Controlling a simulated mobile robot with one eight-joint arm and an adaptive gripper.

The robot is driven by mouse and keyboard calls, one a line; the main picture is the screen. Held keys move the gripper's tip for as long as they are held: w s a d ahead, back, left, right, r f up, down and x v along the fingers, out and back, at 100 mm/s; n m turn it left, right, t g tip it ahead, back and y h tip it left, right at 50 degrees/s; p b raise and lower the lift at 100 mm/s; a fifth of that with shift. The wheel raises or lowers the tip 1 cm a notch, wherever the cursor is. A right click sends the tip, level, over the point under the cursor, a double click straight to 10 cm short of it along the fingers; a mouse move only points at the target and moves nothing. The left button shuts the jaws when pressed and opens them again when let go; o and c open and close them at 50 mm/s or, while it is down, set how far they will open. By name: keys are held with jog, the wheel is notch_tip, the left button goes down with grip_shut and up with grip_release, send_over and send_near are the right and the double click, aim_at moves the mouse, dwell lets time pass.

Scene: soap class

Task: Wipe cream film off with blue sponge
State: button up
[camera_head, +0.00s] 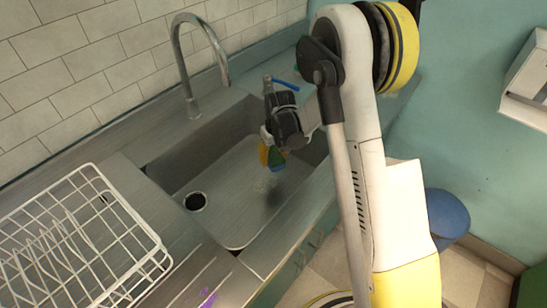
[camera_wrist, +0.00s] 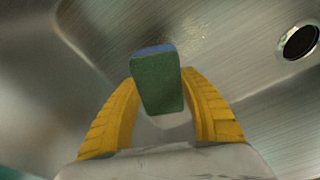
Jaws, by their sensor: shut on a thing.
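The sponge (camera_wrist: 158,82) is green with a blue layer along its far end. My gripper (camera_wrist: 160,76) has yellow fingers on both sides of it and is shut on it. In the camera_head view my gripper (camera_head: 271,156) is down inside the sink, with the green and blue sponge (camera_head: 277,160) below it. A faint pale, speckled patch, likely the cream film (camera_head: 263,184), is on the sink floor just below the sponge. It shows faintly beyond the sponge in the wrist view (camera_wrist: 192,38). Whether the sponge touches the floor cannot be told.
The metal sink (camera_head: 235,215) has raised walls around my gripper and a dark drain (camera_head: 195,201) to the left. A tall faucet (camera_head: 188,75) stands behind it. A white wire rack (camera_head: 80,240) is on the left counter. A purple item (camera_head: 207,298) lies near the front.

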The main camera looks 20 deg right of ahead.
jog(key=b, duration=0.3)
jog(key=shift+f, duration=0.25)
jog(key=shift+f, duration=0.15)
